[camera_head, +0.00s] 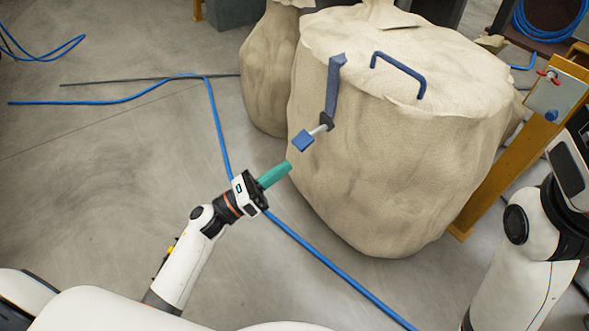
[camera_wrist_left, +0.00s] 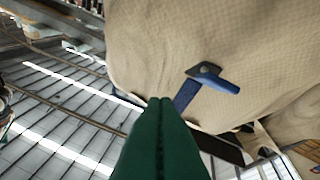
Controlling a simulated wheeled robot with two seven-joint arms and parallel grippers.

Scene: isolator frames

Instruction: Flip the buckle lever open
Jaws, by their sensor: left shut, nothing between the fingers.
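A blue buckle lever (camera_head: 303,141) on a short grey rod sticks out down-left from a dark buckle (camera_head: 326,121). The buckle sits at the lower end of a blue strap (camera_head: 335,85) on the side of a large beige sack (camera_head: 400,170). In the left wrist view the lever (camera_wrist_left: 222,84) and dark buckle (camera_wrist_left: 204,72) show beyond the fingertips, up and to the right. My left gripper (camera_head: 287,167) has teal fingers, shut and empty, just below-left of the lever. They look apart from it. My right gripper cannot be made out.
A blue handle (camera_head: 399,70) arches over the sack's top. A smaller beige sack (camera_head: 268,75) stands behind on the left. A yellow post (camera_head: 505,165) with a valve plate stands right. Blue hoses (camera_head: 340,272) lie across the grey floor, which is otherwise open at left.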

